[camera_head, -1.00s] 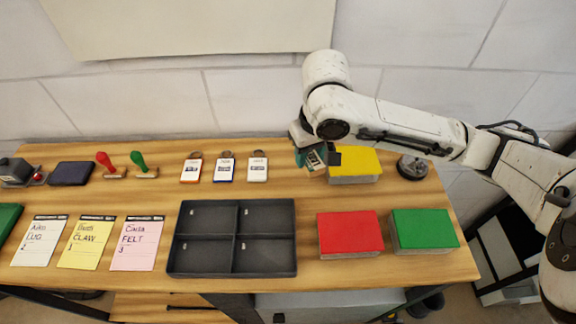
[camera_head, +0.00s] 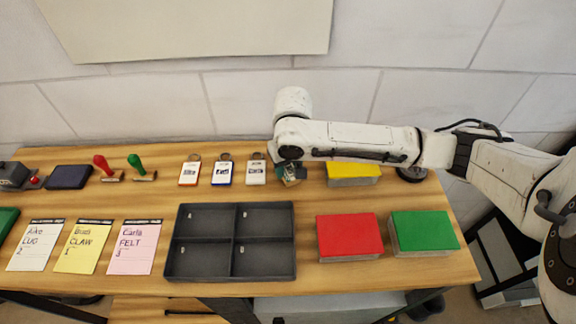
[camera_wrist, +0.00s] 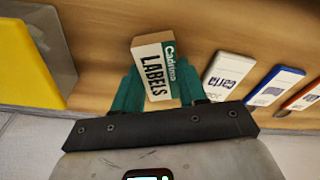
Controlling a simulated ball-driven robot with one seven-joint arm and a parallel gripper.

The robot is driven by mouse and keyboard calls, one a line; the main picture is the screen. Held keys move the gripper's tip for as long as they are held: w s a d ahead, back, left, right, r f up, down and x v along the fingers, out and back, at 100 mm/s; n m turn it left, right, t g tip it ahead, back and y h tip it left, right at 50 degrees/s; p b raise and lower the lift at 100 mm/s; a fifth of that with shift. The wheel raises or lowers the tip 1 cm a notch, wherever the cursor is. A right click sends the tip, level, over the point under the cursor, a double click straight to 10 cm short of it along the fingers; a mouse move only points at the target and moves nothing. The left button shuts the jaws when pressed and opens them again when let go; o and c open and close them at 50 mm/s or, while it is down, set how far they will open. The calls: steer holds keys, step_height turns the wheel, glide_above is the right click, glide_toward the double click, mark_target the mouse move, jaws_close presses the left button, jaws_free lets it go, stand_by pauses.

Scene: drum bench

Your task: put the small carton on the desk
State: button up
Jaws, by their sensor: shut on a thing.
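In the head view my gripper (camera_head: 289,172) is low over the back of the wooden desk (camera_head: 360,198), between the tags and the yellow-topped block. The carton is mostly hidden there by my wrist. I cannot tell whether its far end touches the desk.
A yellow-topped block (camera_head: 352,170) is close on the right, and a white tag (camera_head: 256,172) close on the left. A dark four-compartment tray (camera_head: 233,240) looks empty in front. Red (camera_head: 349,233) and green (camera_head: 424,230) blocks stand front right. Bare wood lies between tray and tags.

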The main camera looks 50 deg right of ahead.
mark_target(290, 173)
steer(key=o, duration=1)
steer(key=shift+o, duration=0.2)
step_height(290, 173, up, 12)
steer(key=s+p, duration=0.1)
steer(key=shift+s+a, duration=0.15)
steer(key=shift+a, duration=0.2)
